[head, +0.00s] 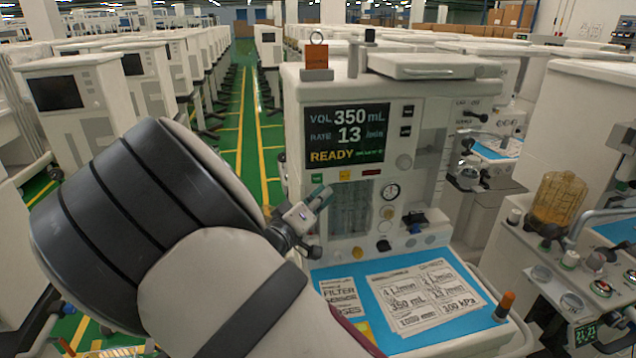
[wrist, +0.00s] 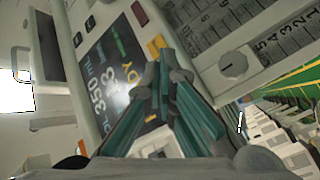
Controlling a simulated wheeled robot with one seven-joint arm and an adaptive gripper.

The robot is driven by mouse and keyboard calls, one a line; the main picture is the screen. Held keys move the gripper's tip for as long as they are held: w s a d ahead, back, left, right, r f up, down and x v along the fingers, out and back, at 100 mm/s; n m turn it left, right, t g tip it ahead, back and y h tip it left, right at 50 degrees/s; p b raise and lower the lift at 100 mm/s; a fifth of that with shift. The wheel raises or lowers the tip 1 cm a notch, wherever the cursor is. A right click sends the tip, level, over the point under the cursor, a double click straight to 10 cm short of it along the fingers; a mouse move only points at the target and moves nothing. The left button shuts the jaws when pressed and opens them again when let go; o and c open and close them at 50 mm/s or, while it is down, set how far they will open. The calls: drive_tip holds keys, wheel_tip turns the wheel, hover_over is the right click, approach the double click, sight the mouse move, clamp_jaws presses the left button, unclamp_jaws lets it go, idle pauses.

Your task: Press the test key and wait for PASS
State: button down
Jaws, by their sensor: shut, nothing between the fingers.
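The anaesthesia cart (head: 290,130) in front of me has a dark screen (head: 347,137) reading VOL 350 mL, RATE 13 and, in yellow, READY. Below the screen is a row of a green key (head: 317,178), a yellow key (head: 345,175) and a red key (head: 371,172). Their labels are too small to read. My gripper (head: 322,195) is shut and empty, its teal fingertips just below the green key. In the wrist view the fingertips (wrist: 168,58) are beside the yellow key (wrist: 156,45) and cover the green key's place. I cannot tell whether they touch the panel.
Printed sheets (head: 425,295) lie on the blue work surface (head: 375,330) below the panel. Knobs and a gauge (head: 391,191) stand out right of my gripper. Another cart with an amber canister (head: 558,198) is at right. Rows of carts flank a green aisle (head: 240,95).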

drive_tip(key=shift+w+a+b, duration=0.25)
drive_tip(key=shift+w+b, duration=0.05)
drive_tip(key=shift+w, duration=0.55)
drive_tip(key=shift+w, duration=0.1)
idle(0.8)
drive_tip(key=shift+w+a, duration=0.1)
drive_tip(key=shift+w, duration=0.2)
drive_tip(key=shift+w+a+b, duration=0.15)
drive_tip(key=shift+w+b, duration=0.3)
drive_tip(key=shift+b, duration=0.05)
idle(0.7)
drive_tip(key=shift+s, duration=0.1)
drive_tip(key=shift+s+d+p, duration=0.25)
drive_tip(key=shift+s+p, duration=0.3)
drive_tip(key=shift+s, duration=0.2)
drive_tip(key=s+p, duration=0.1)
drive_tip(key=s, duration=0.1)
drive_tip(key=s+d+p, duration=0.1)
drive_tip(key=s, duration=0.1)
drive_tip(key=shift+s+d+p, duration=0.2)
drive_tip(key=shift+s+p, duration=0.2)
